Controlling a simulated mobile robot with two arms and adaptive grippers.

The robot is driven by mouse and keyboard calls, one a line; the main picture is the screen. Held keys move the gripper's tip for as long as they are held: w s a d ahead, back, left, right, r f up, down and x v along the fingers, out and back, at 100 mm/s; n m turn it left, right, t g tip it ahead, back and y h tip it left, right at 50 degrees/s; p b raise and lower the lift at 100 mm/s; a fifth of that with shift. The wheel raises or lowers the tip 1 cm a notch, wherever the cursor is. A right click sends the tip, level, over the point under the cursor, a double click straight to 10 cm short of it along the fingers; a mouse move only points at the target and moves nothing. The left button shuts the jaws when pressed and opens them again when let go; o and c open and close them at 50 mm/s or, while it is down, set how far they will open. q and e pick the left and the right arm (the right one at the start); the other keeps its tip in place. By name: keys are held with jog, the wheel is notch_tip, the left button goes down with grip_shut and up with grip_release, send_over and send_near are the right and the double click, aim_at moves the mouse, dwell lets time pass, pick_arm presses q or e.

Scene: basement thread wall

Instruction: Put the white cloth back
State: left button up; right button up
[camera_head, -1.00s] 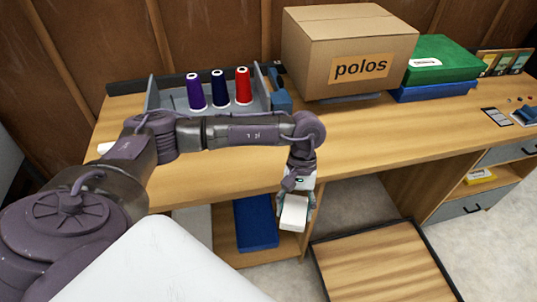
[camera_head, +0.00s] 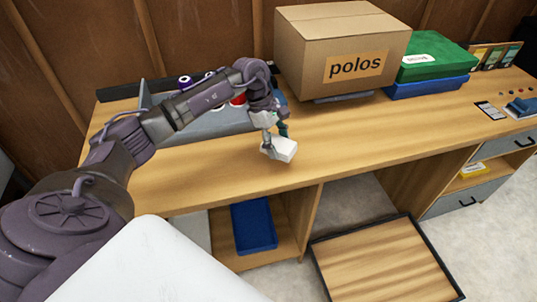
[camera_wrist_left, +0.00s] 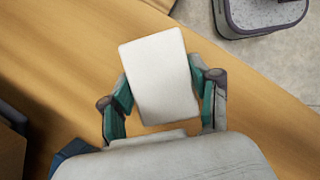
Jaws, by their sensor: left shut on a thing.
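The white cloth (camera_head: 284,149) is a small folded white block above the wooden table (camera_head: 200,180), near the table's front middle. My left gripper (camera_head: 275,141) is shut on it. In the left wrist view the cloth (camera_wrist_left: 160,78) sits between the two green-padded fingers of my left gripper (camera_wrist_left: 162,95), with wood below it. Whether the cloth touches the tabletop cannot be told. My right gripper is not in view.
A grey tray (camera_head: 146,98) with thread cones stands behind my left arm, partly hidden. A cardboard box (camera_head: 325,55) marked "polos" stands at the back. Green (camera_head: 435,57) and blue (camera_head: 430,88) boxes are stacked right of it. A blue bin (camera_head: 254,226) sits below.

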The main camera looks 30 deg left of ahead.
aim_at(272, 166)
pick_arm(q)
jog(key=shift+s+a+f, duration=0.4)
jog(key=shift+a+f, duration=0.05)
jog(key=shift+a, duration=0.15)
jog(key=shift+s+a+f, duration=0.35)
jog(key=shift+a+f, duration=0.05)
jog(key=shift+a, duration=0.15)
notch_tip(272, 166, down, 4)
jog(key=shift+d+r+p, duration=0.1)
jog(key=shift+p, duration=0.5)
jog(key=shift+f, duration=0.25)
jog(key=o, duration=1)
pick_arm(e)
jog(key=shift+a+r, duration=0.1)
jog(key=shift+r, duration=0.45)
pick_arm(q)
jog(key=shift+r, duration=0.1)
